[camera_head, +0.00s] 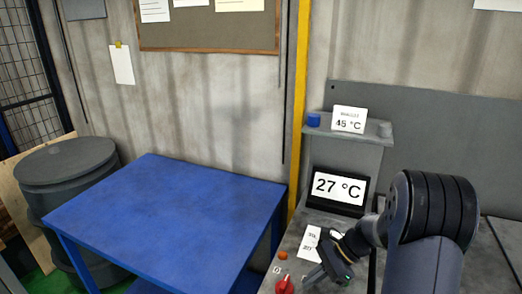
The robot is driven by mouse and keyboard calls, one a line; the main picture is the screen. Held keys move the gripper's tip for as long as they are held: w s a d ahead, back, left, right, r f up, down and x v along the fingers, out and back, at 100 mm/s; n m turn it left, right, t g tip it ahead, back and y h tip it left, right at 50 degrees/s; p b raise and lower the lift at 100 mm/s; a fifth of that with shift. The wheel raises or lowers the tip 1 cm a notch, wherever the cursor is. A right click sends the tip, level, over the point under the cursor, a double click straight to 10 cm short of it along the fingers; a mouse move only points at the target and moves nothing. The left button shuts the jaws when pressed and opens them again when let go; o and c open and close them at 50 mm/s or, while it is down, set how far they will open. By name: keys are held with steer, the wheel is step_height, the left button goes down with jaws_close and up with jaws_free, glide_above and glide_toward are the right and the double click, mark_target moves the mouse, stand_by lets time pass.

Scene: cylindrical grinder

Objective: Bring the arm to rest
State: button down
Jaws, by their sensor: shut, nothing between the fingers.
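My arm comes up from the bottom right of the head view, with a large dark joint in front of the grey machine panel. My gripper (315,277) is at its end, low and close above the grey control surface (297,244). The fingers point down and to the left, near a red knob (285,285). The gripper is shut, and I see nothing held in it. Whether the fingertips touch the surface cannot be told.
A display reading 27 °C (339,187) stands behind my gripper. Above it, a shelf (375,132) holds a 45 °C sign (349,120) and a blue object (314,120). An empty blue table (165,215) and a dark bin (67,165) are at left. A yellow post (299,100) stands between.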

steer(key=shift+w+d+r, duration=0.15)
steer(key=shift+d, duration=0.25)
steer(key=shift+d+r, duration=0.35)
steer(key=shift+d, duration=0.05)
steer(key=shift+a, duration=0.1)
